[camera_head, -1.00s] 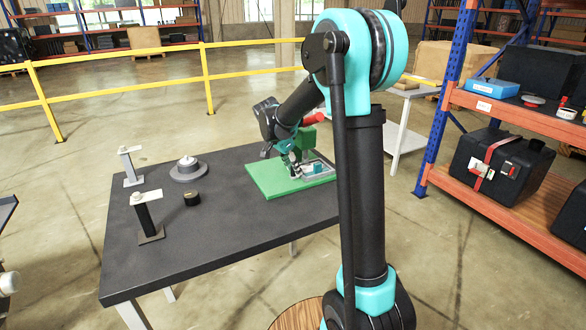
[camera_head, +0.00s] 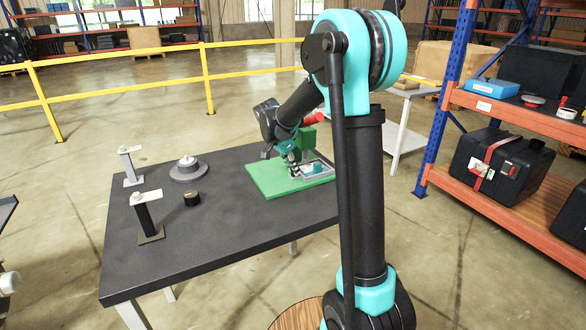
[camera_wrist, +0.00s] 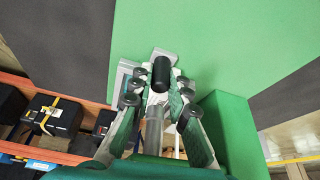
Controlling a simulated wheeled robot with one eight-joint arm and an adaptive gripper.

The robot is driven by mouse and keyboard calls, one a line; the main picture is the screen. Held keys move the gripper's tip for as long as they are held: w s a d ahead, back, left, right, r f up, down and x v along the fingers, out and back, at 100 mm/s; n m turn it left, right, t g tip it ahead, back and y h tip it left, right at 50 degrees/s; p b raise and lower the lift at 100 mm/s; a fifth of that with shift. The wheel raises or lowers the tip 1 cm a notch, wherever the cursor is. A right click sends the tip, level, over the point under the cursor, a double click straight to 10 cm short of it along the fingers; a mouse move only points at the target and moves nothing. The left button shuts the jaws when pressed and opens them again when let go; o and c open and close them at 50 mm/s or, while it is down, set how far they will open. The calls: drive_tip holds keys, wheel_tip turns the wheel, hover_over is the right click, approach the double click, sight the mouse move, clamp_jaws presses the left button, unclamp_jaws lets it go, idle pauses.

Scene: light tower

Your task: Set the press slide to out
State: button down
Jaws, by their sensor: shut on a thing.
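The press is green, with a flat green base plate (camera_head: 268,182) on the dark table and a green upright block (camera_head: 308,136) behind my gripper. A red handle (camera_head: 314,118) shows at its top, partly hidden by my arm. The grey press slide (camera_head: 328,177) lies low on the base plate, with a small teal block on it. In the wrist view my gripper (camera_wrist: 160,88) is shut on a black cylindrical knob (camera_wrist: 161,73), with the grey slide (camera_wrist: 165,54) just beyond it. My gripper (camera_head: 292,167) also shows in the head view, low at the slide's left end.
On the table (camera_head: 225,225) stand a grey round stepped part (camera_head: 187,171), a small dark cylinder (camera_head: 192,199) and two upright stands (camera_head: 148,216). An orange shelf (camera_head: 500,112) with black cases is at the right. A yellow rail (camera_head: 130,104) runs behind.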

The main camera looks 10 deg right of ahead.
drive_tip(key=s+a, duration=0.1)
drive_tip(key=a, duration=0.3)
drive_tip(key=s+a, duration=0.2)
drive_tip(key=a, duration=0.3)
drive_tip(key=s+a, duration=0.1)
drive_tip(key=a, duration=0.4)
drive_tip(key=shift+s+a, duration=0.1)
drive_tip(key=shift+s, duration=0.2)
drive_tip(key=c, duration=1.4)
unclamp_jaws()
drive_tip(key=shift+a, duration=0.1)
drive_tip(key=shift+c, duration=0.2)
drive_tip(key=shift+r, duration=0.1)
drive_tip(key=v, duration=1.1)
drive_tip(key=shift+r, duration=0.4)
drive_tip(key=shift+s+a, duration=0.15)
